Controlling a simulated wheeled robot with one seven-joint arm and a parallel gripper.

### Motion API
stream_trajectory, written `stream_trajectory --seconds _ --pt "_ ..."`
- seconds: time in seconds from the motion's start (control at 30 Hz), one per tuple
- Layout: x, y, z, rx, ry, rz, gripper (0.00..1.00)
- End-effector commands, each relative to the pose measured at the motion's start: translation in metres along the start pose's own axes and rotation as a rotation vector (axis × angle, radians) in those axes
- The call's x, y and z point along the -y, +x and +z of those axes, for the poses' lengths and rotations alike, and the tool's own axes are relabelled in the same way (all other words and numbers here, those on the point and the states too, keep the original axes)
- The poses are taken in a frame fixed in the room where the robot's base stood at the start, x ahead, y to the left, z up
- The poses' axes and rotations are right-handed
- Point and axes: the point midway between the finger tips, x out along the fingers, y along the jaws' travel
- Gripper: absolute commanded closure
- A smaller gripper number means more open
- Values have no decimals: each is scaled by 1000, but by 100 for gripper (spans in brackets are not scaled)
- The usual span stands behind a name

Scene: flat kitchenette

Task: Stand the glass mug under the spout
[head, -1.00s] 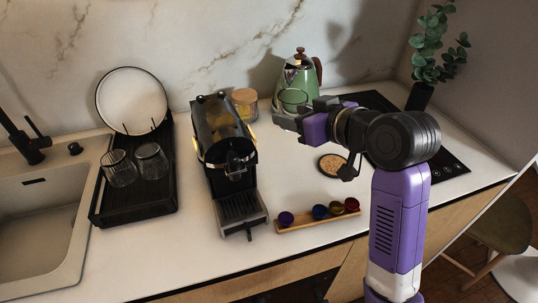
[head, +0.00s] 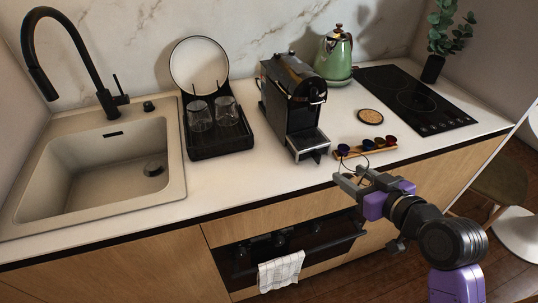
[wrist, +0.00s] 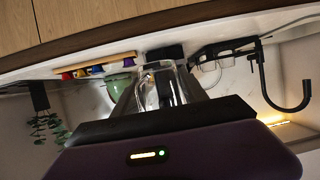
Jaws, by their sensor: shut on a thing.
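My gripper (head: 350,181) is shut on the clear glass mug (wrist: 164,88), which shows between the two dark fingers in the wrist view. In the head view the mug is faint and hard to make out against the counter's front edge. The black coffee machine (head: 283,92) stands on the counter, left of and beyond my gripper. Its drip tray (head: 308,139) juts out toward the front and looks empty. The spout itself is hard to tell apart from the dark machine body.
A wooden holder with coloured capsules (head: 366,150) lies right of the machine, close to my gripper. A black rack (head: 207,147) with two glasses stands to the left, beside the sink (head: 90,172). A green kettle (head: 334,57) and cork coaster (head: 370,116) are behind.

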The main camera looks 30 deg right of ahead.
Motion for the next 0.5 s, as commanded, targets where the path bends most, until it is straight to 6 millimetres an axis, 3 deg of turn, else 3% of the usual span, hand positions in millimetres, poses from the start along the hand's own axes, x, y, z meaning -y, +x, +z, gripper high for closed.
stream_trajectory --seconds 0.13,0.23,0.5 --pt "-2 1 -17 -5 2 2 95" --pt "-2 13 -25 -6 3 0 95" --pt "-2 72 -50 -5 3 -1 95"
